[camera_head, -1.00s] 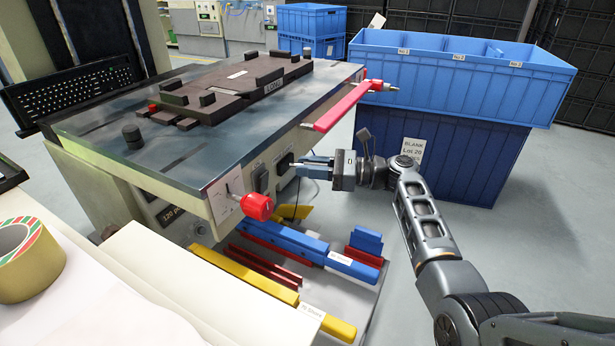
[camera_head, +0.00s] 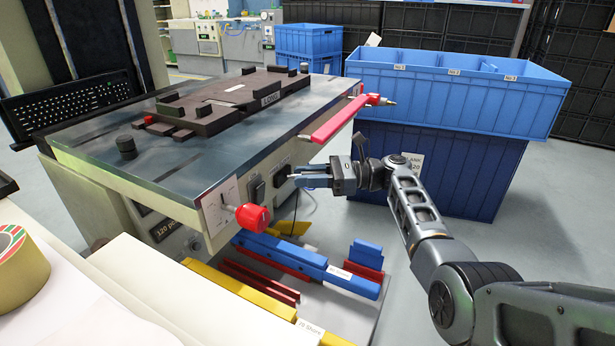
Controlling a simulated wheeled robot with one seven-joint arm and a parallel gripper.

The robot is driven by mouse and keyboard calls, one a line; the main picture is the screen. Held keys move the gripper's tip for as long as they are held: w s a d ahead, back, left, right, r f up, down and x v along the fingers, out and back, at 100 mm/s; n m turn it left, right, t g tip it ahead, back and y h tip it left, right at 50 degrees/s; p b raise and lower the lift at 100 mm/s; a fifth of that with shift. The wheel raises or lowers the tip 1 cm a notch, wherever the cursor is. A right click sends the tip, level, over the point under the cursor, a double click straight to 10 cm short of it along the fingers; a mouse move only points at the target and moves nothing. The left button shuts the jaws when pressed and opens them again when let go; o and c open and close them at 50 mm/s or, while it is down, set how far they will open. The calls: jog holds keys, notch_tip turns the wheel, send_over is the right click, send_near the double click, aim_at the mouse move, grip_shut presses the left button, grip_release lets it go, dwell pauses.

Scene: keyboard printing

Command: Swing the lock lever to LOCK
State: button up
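A red knob (camera_head: 252,217) sticks out from a white marked plate (camera_head: 221,207) at the machine table's front corner; the lettering is too small to read. A pinkish-red bar (camera_head: 338,119) lies along the table's right edge, with a red joint and a metal tip at its far end. I cannot tell for sure which is the lock lever. My gripper (camera_head: 298,177) points left at the machine's side panel, right of the red knob and below the bar. Its two fingers are apart, close to a black fitting (camera_head: 283,174); contact is unclear.
A dark fixture (camera_head: 235,98) sits on the machine table (camera_head: 90,150). Blue bins (camera_head: 450,88) stand behind my arm. Below my gripper, blue, red and yellow bars (camera_head: 300,262) lie on a low shelf. A tape roll (camera_head: 20,270) is at the left. The floor at right is clear.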

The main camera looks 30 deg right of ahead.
jog(key=o, duration=0.4)
jog(key=shift+p+v, duration=0.35)
jog(key=shift+v, duration=3.6)
